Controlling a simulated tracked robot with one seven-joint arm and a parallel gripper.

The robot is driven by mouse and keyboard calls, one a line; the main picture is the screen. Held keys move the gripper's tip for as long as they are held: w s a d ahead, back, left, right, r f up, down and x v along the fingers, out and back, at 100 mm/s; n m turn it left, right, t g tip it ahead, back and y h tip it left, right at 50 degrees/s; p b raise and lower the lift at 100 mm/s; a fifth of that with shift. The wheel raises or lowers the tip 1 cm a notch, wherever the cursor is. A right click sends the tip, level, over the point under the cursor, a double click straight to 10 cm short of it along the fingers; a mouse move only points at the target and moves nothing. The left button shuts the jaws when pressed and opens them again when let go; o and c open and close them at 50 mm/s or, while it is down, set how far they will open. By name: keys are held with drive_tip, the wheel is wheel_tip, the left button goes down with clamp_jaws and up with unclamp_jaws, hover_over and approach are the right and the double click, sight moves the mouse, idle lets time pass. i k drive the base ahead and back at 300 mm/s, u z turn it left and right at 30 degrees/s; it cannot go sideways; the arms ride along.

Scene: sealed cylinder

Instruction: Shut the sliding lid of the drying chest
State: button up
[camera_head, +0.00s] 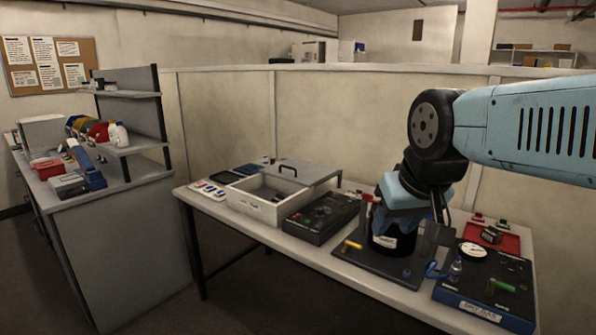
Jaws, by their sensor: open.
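The drying chest (258,211) is a white open-topped box on the long table, left of centre. Its grey sliding lid (312,173) is slid toward the back right, leaving much of the box open, and carries a black handle (287,168). A small dark item lies inside the chest, too small to identify. My gripper (396,212) is well to the right of the chest, pointing down at a black cylinder (386,243) with a white label on a dark stand. It is open; its fingertips are hard to make out.
A dark control box (321,214) stands between chest and stand. A blue device with a gauge (483,286) and a red tray (489,238) are at the right. Small trays (209,187) lie left of the chest. A partition (345,110) runs behind the table.

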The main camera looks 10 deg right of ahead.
sight(307, 174)
drive_tip(key=u, duration=0.1)
drive_tip(key=i, duration=1)
drive_tip(key=z, duration=0.1)
drive_tip(key=k, duration=1.3)
drive_tip(key=u, duration=0.55)
drive_tip(key=i, duration=1.65)
drive_tip(key=z, duration=0.4)
